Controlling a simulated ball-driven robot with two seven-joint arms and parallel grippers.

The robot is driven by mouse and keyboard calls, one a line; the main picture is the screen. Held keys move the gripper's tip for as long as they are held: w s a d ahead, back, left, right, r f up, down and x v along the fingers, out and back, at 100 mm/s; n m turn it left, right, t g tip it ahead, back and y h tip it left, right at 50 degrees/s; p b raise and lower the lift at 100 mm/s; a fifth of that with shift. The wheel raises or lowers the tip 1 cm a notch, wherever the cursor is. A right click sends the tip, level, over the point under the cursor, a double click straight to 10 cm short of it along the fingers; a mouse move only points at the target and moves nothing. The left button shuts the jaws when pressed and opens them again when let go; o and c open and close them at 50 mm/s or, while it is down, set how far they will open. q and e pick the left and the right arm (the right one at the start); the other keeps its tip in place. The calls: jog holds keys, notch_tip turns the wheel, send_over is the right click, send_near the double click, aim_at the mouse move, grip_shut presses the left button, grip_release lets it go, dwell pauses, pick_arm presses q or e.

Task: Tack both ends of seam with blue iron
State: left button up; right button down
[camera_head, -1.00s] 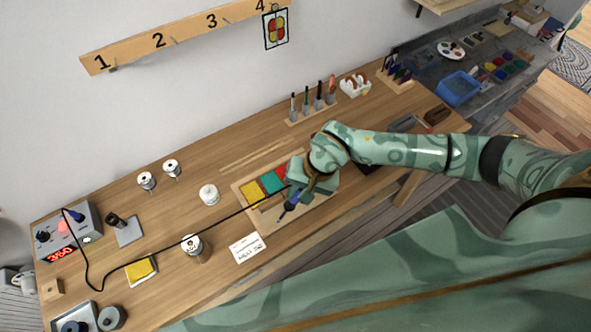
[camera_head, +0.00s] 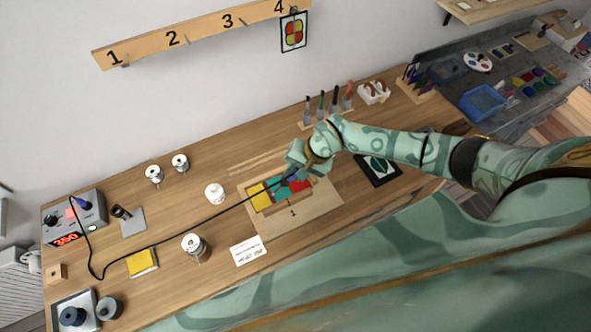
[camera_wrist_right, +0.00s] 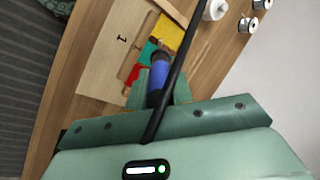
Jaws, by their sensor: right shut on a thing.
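My right gripper (camera_head: 297,168) is shut on the blue iron (camera_wrist_right: 157,80), whose black cord runs left to the soldering station. In the head view the iron (camera_head: 291,178) is at the glass pieces on the wooden jig board (camera_head: 318,209). In the right wrist view the blue handle points at the pieces, next to the green one (camera_wrist_right: 147,52). The iron's tip and its contact with the seam cannot be made out. My left gripper is not in view.
The soldering station (camera_head: 75,220) with a lit red display stands at the left. Solder spools, a white jar (camera_head: 214,193), a yellow sponge (camera_head: 142,261) and a white card (camera_head: 248,250) lie left of the board. A tool rack (camera_head: 326,110) stands behind.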

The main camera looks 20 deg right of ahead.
aim_at(285, 179)
dwell(0.5)
jog(key=shift+w+a+f, duration=0.15)
jog(key=shift+a+f, duration=0.1)
jog(key=shift+a, duration=0.1)
jog(key=shift+w+a+f+g+h+b, duration=0.3)
jog(key=shift+a+f+h, duration=0.15)
jog(key=shift+a+h, duration=0.1)
jog(key=shift+w+a+f+g+h+b, duration=0.2)
jog(key=shift+w+a+f+h, duration=0.1)
jog(key=shift+a+f+h, duration=0.2)
jog(key=shift+s+f+b, duration=0.1)
jog(key=shift+f+b, duration=0.5)
jog(key=shift+b, duration=0.15)
dwell(2.3)
notch_tip(285, 179, up, 6)
jog(key=p, duration=0.5)
jog(key=shift+r, duration=0.1)
dwell(0.4)
